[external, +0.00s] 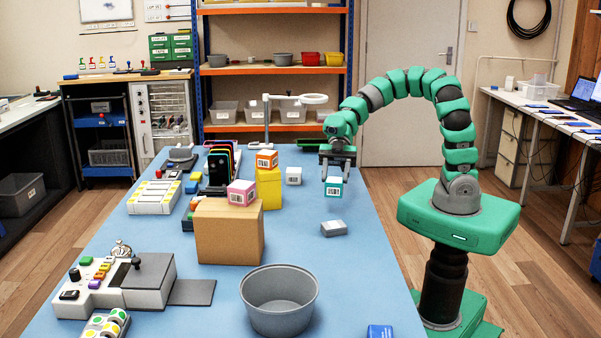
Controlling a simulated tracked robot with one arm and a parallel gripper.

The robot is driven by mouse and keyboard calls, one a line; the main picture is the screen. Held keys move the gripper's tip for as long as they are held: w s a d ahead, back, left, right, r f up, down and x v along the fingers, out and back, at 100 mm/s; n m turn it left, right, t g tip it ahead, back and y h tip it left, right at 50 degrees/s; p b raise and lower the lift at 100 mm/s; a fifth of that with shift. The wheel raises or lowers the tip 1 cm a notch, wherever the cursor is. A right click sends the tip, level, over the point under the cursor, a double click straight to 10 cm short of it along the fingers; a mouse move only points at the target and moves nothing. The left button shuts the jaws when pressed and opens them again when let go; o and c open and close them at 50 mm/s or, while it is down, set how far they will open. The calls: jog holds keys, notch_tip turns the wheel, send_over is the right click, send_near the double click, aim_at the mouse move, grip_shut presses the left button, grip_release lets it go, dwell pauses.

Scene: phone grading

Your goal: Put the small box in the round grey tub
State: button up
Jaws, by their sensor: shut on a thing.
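My gripper (336,172) points down at the far right of the table and is shut on a small teal-and-white box (332,188) with a dark label. The box hangs just under the fingers; I cannot tell its exact height over the table. The round grey tub (280,314) stands at the near middle of the table, open at the top and empty as far as I see. Other small boxes show: a pink one (241,193) on a cardboard box, an orange one (267,159) on a yellow block, and a white one (293,175).
The cardboard box (229,238) and the yellow block (269,187) stand left of my gripper, behind the tub. A grey-white flat block (333,228) lies between gripper and tub. A blue item (380,331) lies at the near edge. The table's right side is mostly clear.

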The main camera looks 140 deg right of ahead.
jog(key=w+a+r+m+t+h, duration=0.1)
jog(key=w+a+r, duration=0.1)
jog(key=w+a, duration=0.9)
jog(key=w+a+r+m+h, duration=0.1)
jog(key=w+a+r, duration=0.2)
jog(key=w+a, duration=0.8)
jog(key=w+d, duration=0.1)
jog(key=w, duration=0.4)
jog(key=w+d+f+b, duration=0.1)
jog(key=w, duration=1)
jog(key=shift+w+d+f, duration=0.3)
jog(key=shift+w+d, duration=0.05)
jog(key=shift+d, duration=0.05)
jog(key=f, duration=0.1)
jog(key=w+f+b, duration=0.1)
jog(key=f, duration=0.1)
jog(key=shift+w+a+f, duration=0.1)
jog(key=shift+f, duration=0.1)
jog(key=shift+f+b, duration=0.65)
jog(key=shift+b, duration=0.6)
jog(key=o, duration=1)
jog(key=shift+r, duration=0.1)
